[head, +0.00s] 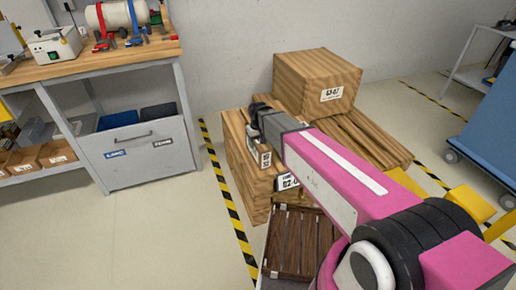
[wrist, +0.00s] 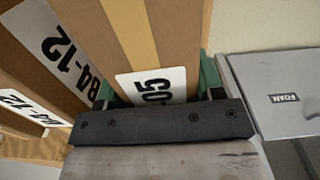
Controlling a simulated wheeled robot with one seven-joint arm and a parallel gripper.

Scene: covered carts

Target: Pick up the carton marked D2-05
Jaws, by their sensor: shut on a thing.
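In the wrist view, a wood-brown carton with a white label ending in "-05" (wrist: 158,88) sits between the green-padded fingers of my gripper (wrist: 158,95). The start of the label is hidden by the dark gripper body. The gripper is shut on this carton. In the head view, my gripper (head: 262,122) is at the top of the left carton stack, and my pink arm hides part of it. A carton marked B4-12 (wrist: 70,52) stands just left of the held one in the wrist view. I cannot tell whether the held carton is lifted.
A large carton (head: 318,80) stands behind right on the stack. A dark slatted crate or pallet (head: 290,245) is in front. A grey cabinet (head: 140,150) under a workbench (head: 95,65) stands left, a blue cart (head: 490,120) right. Floor between cabinet and striped tape is clear.

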